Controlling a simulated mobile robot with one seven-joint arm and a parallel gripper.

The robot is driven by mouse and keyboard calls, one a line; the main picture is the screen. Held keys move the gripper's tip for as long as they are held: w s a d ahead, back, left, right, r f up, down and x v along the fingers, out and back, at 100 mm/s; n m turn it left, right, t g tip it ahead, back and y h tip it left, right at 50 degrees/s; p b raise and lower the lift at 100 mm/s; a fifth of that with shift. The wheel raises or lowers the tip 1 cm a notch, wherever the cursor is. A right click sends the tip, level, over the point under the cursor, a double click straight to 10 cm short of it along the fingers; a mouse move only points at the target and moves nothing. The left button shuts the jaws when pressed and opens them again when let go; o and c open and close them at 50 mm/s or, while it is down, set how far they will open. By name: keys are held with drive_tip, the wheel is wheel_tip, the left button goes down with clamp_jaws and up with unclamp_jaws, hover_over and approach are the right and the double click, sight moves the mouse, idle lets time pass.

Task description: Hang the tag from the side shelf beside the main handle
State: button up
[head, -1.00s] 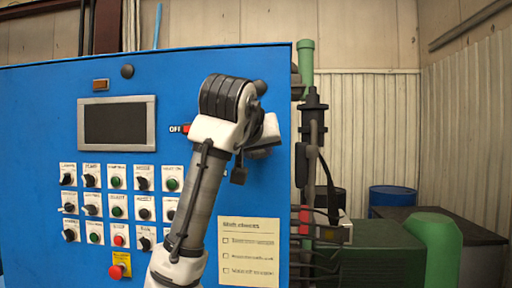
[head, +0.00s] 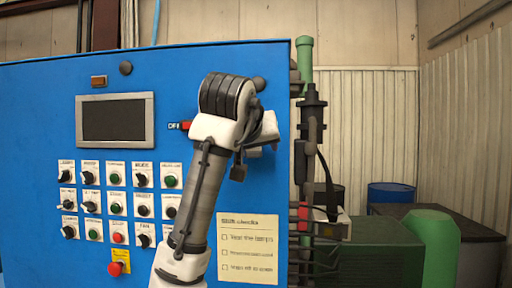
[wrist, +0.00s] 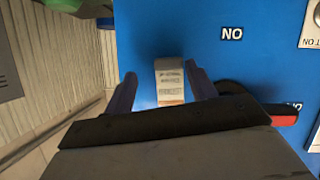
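The tag (wrist: 170,92), a small pale strip with printed lines, shows between my two fingers in the wrist view, in front of the blue panel. My gripper (wrist: 160,78) has its fingers apart, with a blue gap between the tag and the left finger. What the tag hangs from is hidden. The main handle shows as a red-ended lever (wrist: 283,118) at the right of the wrist view. In the head view its red end (head: 186,126) points left toward an OFF label, and my arm covers the rest. I cannot make out the tag in the head view.
The blue control cabinet (head: 40,110) fills the left, with a screen (head: 114,120), several switches and a checklist note (head: 248,250). Pipes and cables run past its right edge. A small light-coloured box (head: 332,225) sits there, beside green machinery (head: 430,245).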

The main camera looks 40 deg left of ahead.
drive_tip(key=b+v, duration=0.4)
drive_tip(key=v, duration=0.9)
drive_tip(key=shift+s+r+b, duration=0.2)
drive_tip(key=shift+s+b, duration=0.1)
drive_tip(key=shift+b, duration=0.1)
drive_tip(key=shift+d, duration=0.1)
